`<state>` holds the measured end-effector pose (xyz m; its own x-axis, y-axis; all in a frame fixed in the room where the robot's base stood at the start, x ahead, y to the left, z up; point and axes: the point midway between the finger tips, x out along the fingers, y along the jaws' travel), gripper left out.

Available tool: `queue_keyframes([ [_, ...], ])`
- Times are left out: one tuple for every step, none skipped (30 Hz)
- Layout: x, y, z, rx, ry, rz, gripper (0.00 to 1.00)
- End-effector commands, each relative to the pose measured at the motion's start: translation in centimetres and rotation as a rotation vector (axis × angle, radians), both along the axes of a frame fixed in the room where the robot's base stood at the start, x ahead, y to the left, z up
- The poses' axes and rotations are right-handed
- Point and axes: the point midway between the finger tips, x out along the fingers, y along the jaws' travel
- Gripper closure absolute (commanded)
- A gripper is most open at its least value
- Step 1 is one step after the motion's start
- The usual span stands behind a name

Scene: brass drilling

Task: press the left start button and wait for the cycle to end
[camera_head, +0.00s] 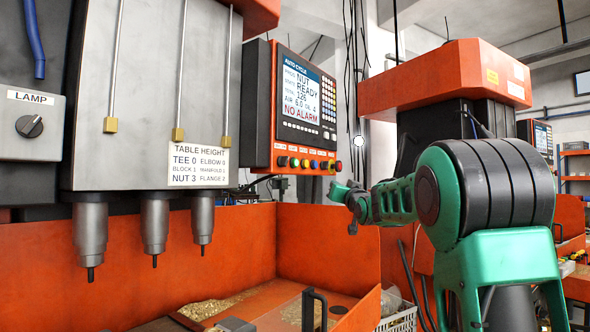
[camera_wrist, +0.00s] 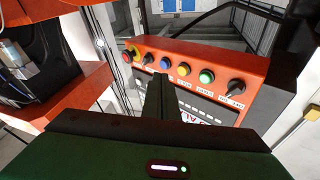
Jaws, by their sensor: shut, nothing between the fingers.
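The control panel (camera_head: 303,100) hangs on the left machine. Its screen reads AUTO CYCLE, NUT, READY, 126 and NO ALARM. A button row runs along its orange lower edge. In the wrist view, the row shows turned around: a green button (camera_wrist: 207,76), a yellow button (camera_wrist: 184,69), a blue button (camera_wrist: 165,63), dark knobs and a red-and-yellow stop button (camera_wrist: 130,55). The green button also shows in the head view (camera_head: 294,162). My gripper (camera_head: 352,195) is shut and empty, right of and below the row. Its dark fingers (camera_wrist: 160,82) point towards the panel, apparently clear of the buttons.
Several drill spindles (camera_head: 154,228) hang over the orange tray (camera_head: 229,312), which holds brass chips. A TABLE HEIGHT sign (camera_head: 198,164) is on the machine. A second orange-topped machine (camera_head: 445,80) stands behind my arm. A light crate (camera_head: 398,318) is at the lower right.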

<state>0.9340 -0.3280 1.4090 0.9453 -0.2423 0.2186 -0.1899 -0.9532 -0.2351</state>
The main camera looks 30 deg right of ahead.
Motion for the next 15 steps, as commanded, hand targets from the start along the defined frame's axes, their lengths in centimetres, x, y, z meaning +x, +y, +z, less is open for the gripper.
queue_keyframes([
  [0.9, 0.4, 1.8, -0.019, -0.062, 0.017, 1.0],
  [1.3, 0.7, 2.7, -0.027, -0.098, 0.028, 1.0],
  [1.6, 1.0, 4.0, -0.038, -0.141, 0.039, 1.0],
  [1.8, 1.3, 4.7, -0.044, -0.168, 0.047, 1.0],
  [2.0, 1.5, 5.3, -0.052, -0.193, 0.055, 1.0],
  [2.1, 1.7, 6.0, -0.058, -0.22, 0.062, 1.0],
  [2.2, 1.8, 6.5, -0.062, -0.235, 0.068, 1.0],
  [2.3, 2.0, 6.8, -0.065, -0.248, 0.073, 1.0],
  [2.3, 2.1, 7.1, -0.067, -0.259, 0.076, 1.0],
  [2.3, 2.2, 7.2, -0.068, -0.264, 0.078, 1.0],
  [2.3, 2.2, 7.3, -0.068, -0.268, 0.08, 1.0],
  [2.3, 2.2, 7.3, -0.069, -0.269, 0.08, 1.0],
  [2.3, 2.2, 7.3, -0.069, -0.27, 0.08, 1.0],
  [2.3, 2.2, 7.3, -0.069, -0.269, 0.08, 1.0],
  [2.3, 2.2, 7.3, -0.068, -0.269, 0.079, 1.0],
])
